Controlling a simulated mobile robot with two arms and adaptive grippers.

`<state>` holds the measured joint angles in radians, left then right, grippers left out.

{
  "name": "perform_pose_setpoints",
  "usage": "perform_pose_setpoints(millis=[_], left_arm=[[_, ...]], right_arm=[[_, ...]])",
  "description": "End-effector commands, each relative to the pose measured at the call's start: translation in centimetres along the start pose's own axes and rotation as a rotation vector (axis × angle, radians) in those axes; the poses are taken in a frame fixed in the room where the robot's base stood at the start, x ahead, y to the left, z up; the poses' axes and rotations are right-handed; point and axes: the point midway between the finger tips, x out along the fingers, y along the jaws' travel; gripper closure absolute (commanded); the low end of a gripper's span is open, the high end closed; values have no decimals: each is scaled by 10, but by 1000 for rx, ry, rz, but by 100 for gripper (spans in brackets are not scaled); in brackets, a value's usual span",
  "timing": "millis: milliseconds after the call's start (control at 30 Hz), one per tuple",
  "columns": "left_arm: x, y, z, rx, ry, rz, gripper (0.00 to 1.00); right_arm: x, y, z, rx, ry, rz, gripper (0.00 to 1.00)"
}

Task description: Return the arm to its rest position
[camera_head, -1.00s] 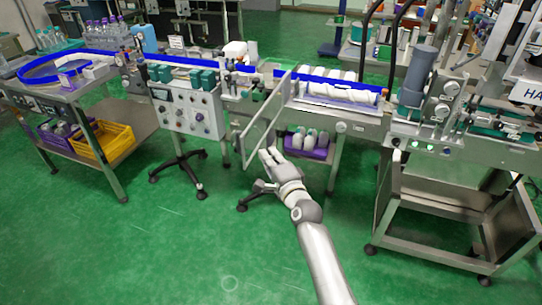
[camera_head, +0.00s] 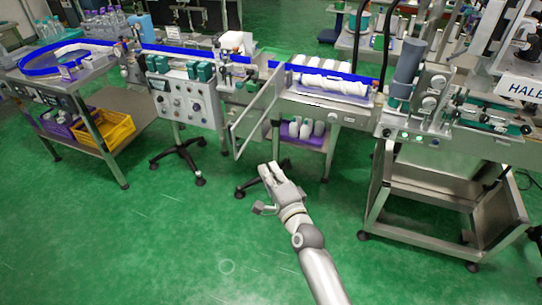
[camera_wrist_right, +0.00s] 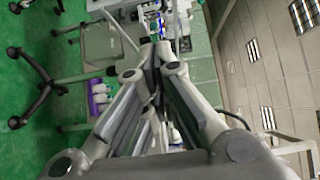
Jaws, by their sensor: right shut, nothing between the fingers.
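My right arm comes in from the bottom of the head view. Its gripper (camera_head: 267,172) is over the green floor, in front of the sleeve applicator machine (camera_head: 328,112). The fingers are shut with nothing between them; in the right wrist view the fingertips (camera_wrist_right: 155,55) meet in the middle. The gripper is apart from the hinged clear door panel (camera_head: 255,120), which hangs open from the machine's front. My left gripper is not in view.
A control cabinet (camera_head: 186,103) on a wheeled stand and a table with a yellow crate (camera_head: 108,131) are at left. A steel frame cart (camera_head: 440,215) is at right. White bottles (camera_head: 305,129) sit in a purple bin below the machine. The front floor is clear.

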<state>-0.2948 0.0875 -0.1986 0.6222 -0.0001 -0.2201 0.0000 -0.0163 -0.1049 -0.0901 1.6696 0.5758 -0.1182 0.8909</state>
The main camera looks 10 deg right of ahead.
Motion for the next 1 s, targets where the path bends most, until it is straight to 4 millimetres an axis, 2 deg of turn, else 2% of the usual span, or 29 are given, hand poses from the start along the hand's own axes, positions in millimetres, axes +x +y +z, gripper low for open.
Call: perform_pose_setpoints(millis=[100,333,400,467,567,633,700,767,800,867,1000], left_arm=[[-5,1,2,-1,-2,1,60],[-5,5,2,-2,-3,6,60],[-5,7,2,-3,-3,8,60],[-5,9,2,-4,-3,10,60],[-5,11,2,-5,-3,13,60],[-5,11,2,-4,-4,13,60],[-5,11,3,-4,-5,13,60],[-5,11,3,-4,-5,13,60],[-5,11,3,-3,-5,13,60],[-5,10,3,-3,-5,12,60],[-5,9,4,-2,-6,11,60]], right_arm=[[-9,-1,5,1,0,1,100],[-13,2,7,-3,0,3,100],[-14,12,8,-21,-4,22,100],[-17,29,10,-55,-11,57,100],[-28,78,14,-152,-36,151,100],[-40,121,17,-241,-66,234,100],[-58,166,20,-337,-104,321,100],[-76,202,21,-417,-142,392,100],[-89,226,22,-469,-170,438,100],[-112,260,23,-546,-216,506,100],[-172,333,22,-717,-340,655,100]])
